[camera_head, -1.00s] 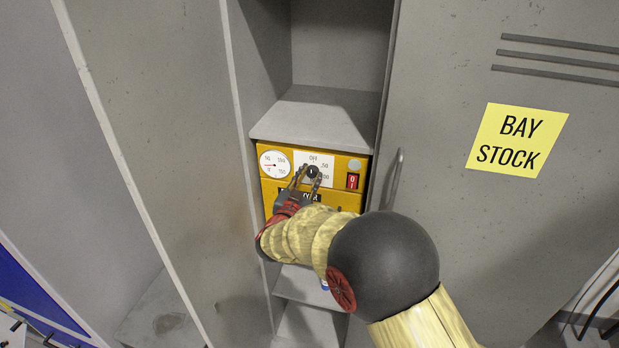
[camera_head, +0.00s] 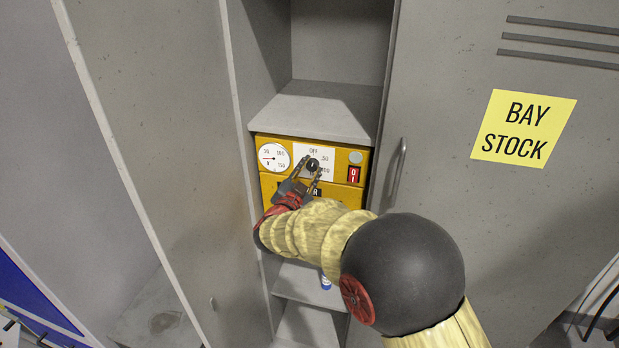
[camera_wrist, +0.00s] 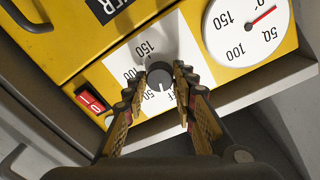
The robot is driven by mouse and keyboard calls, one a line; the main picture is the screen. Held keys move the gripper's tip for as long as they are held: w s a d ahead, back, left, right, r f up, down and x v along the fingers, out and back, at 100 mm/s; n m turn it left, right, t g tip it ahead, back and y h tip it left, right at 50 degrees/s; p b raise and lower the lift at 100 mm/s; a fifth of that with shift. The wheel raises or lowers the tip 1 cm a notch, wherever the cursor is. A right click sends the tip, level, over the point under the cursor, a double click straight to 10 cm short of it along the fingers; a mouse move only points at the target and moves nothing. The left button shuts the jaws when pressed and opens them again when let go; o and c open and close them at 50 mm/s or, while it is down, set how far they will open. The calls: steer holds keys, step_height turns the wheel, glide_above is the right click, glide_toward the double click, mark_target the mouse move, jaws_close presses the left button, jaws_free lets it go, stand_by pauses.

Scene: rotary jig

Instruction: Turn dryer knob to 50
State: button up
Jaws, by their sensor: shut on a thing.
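The yellow dryer panel (camera_head: 337,199) sits in an open locker bay. Its round dark knob (camera_head: 313,165) is on a white dial plate (camera_head: 325,150) with OFF at the top and numbers down the right side. My gripper (camera_head: 312,168) is shut on the knob, one finger on each side. In the wrist view, upside down, the knob (camera_wrist: 160,77) lies between the fingertips of my gripper (camera_wrist: 160,82). Its light mark appears to point toward OFF.
A round gauge (camera_head: 273,157) is left of the dial and a red rocker switch (camera_head: 354,174) is right of it. A grey shelf (camera_head: 318,115) overhangs the panel. Locker doors flank the bay; the right one has a handle (camera_head: 397,172) and yellow sign (camera_head: 523,128).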

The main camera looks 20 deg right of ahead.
steer(key=m+b, duration=0.4)
steer(key=shift+f+b, duration=0.15)
steer(key=shift+b, duration=0.25)
steer(key=m+b, duration=0.3)
steer(key=shift+m, duration=0.3)
steer(key=shift+r+b, duration=0.2)
steer(key=shift+b, duration=0.15)
steer(key=o, duration=1.2)
steer(key=shift+c, duration=0.2)
steer(key=v, duration=1.2)
steer(key=shift+r, duration=0.2)
steer(key=shift+s+d, duration=0.1)
